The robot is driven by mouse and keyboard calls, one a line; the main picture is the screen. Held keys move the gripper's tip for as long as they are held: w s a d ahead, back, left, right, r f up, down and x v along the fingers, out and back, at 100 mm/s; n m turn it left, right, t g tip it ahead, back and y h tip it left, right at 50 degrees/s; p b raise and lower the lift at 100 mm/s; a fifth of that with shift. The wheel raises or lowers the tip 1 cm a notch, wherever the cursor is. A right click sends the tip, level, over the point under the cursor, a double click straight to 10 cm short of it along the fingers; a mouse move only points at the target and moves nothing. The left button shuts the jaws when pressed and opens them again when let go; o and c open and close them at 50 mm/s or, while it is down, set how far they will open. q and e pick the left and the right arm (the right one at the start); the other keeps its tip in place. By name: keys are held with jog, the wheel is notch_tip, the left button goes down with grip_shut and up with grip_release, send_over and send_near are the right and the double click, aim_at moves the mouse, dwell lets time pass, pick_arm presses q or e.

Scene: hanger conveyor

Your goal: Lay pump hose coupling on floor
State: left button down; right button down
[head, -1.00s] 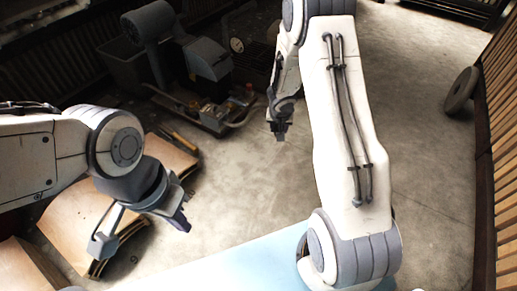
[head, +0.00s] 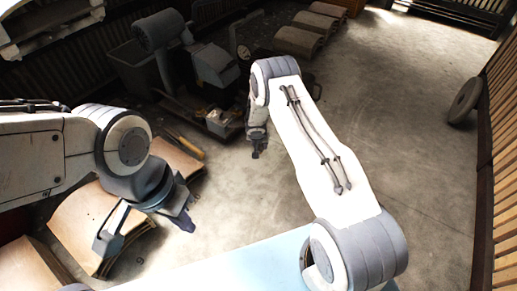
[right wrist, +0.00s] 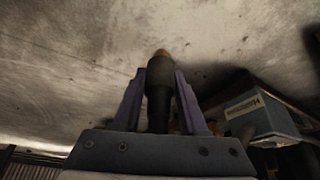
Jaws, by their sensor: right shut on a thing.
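The pump hose coupling (right wrist: 160,95) is a dark, narrow cylinder with a brownish tip. In the right wrist view it stands between the two purple fingers of my right gripper (right wrist: 160,100), which is shut on it. In the head view my right gripper (head: 258,148) is small and dark, above the concrete floor (head: 235,205); the coupling is too small to make out there. Its height above the floor is hard to tell. My left gripper (head: 147,234) is at the lower left, fingers spread wide, and looks empty.
A grey machine (head: 215,65) and a tray of parts (head: 222,122) stand left of my right gripper; a blue-grey box (right wrist: 262,118) is close on the right in the wrist view. Curved tan panels (head: 85,225) lie lower left. A round disc (head: 465,101) leans at the right wall. The middle floor is clear.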

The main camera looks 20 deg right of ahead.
jog(key=shift+w+a+f, duration=0.25)
jog(key=shift+w+a, duration=0.05)
jog(key=shift+f+b, duration=1.35)
jog(key=shift+f, duration=0.65)
jog(key=shift+f, duration=0.1)
jog(key=shift+f, duration=0.1)
jog(key=shift+c, duration=2.2)
grip_release()
